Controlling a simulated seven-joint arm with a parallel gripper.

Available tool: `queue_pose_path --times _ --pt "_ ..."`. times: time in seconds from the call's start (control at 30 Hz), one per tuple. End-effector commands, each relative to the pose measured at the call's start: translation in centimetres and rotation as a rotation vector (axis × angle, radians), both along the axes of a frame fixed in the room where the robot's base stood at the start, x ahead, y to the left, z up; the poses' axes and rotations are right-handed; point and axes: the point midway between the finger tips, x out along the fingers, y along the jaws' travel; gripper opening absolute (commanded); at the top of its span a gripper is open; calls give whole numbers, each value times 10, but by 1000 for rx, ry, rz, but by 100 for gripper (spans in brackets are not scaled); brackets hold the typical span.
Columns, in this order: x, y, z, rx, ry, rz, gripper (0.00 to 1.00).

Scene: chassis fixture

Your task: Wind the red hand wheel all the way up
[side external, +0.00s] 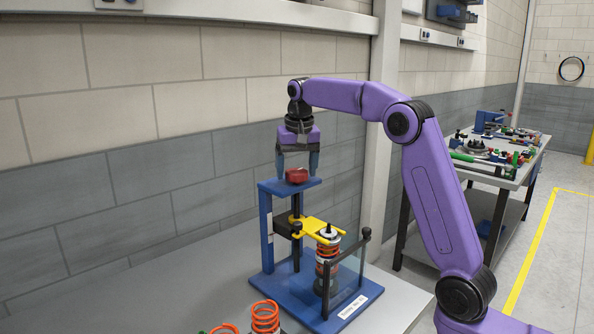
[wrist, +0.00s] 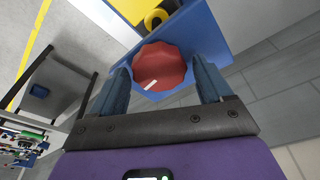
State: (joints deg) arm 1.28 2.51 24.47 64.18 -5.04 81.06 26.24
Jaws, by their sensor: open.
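The red hand wheel (side external: 297,175) sits on top of the blue press frame (side external: 267,228). In the wrist view the wheel (wrist: 159,66) is a scalloped red knob with a white mark near its lower edge. My gripper (side external: 297,172) points down from above, with one finger on each side of the wheel. In the wrist view my gripper (wrist: 164,78) is open, and whether the fingers touch the wheel is hard to tell. Below, a yellow fork (side external: 308,226) on the press reaches over an orange coil spring on a strut (side external: 327,256).
A clear guard with dark posts (side external: 350,270) stands at the front of the press. Loose orange springs (side external: 265,316) lie on the grey bench (side external: 200,285). The wall is close behind the press. Another bench (side external: 505,165) with tools stands at the right.

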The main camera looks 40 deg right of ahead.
Motion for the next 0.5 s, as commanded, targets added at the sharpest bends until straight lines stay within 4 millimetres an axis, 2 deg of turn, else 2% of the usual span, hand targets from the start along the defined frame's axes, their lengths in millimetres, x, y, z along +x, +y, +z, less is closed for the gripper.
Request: queue_pose_path --times 0.5 --pt "0 0 0 -1 1 -417 79"
